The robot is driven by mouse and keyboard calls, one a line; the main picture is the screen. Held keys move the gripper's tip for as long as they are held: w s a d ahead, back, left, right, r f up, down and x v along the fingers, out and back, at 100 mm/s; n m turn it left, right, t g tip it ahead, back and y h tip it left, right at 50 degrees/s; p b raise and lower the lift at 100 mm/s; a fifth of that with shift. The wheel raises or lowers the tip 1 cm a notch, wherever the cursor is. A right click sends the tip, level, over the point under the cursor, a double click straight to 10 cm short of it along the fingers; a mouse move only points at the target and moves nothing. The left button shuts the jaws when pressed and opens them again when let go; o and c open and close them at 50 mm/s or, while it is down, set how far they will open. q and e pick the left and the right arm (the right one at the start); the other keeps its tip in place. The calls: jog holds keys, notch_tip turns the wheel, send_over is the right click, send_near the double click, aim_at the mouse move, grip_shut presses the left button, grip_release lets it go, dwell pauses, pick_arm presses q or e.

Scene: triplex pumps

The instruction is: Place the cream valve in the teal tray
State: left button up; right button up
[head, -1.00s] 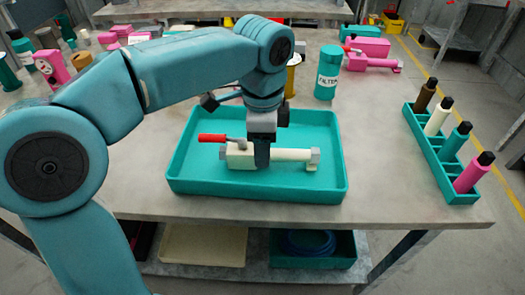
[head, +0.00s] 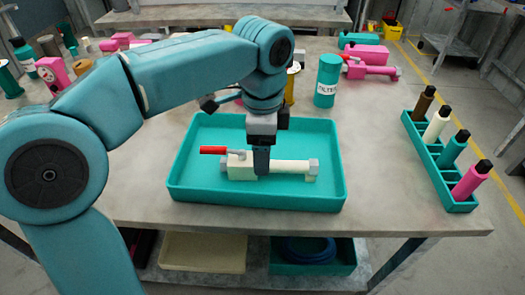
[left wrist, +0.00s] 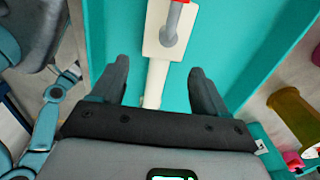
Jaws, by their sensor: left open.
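The cream valve (head: 293,167) lies on its side in the teal tray (head: 330,185), with its red handle (head: 213,150) pointing left. Its right end shows a grey hex fitting. My left gripper (head: 261,167) points down over the valve's middle, inside the tray. In the left wrist view my left gripper (left wrist: 160,85) is open, its fingers apart on either side of the valve's narrow pipe. The valve's body (left wrist: 165,38) lies beyond the fingertips, above the teal floor. The valve's middle is hidden behind the finger in the head view. My right gripper is out of view.
A teal filter canister (head: 327,82) stands behind the tray, with a pink valve (head: 372,72) farther back. A teal rack (head: 440,165) of several bottles stands at the right table edge. The table between tray and rack is clear. Pink parts crowd the back left.

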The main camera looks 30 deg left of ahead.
pick_arm(q)
notch_tip(320, 180, up, 10)
jog(key=p, duration=0.3)
jog(key=shift+s+f, duration=0.15)
dwell(0.3)
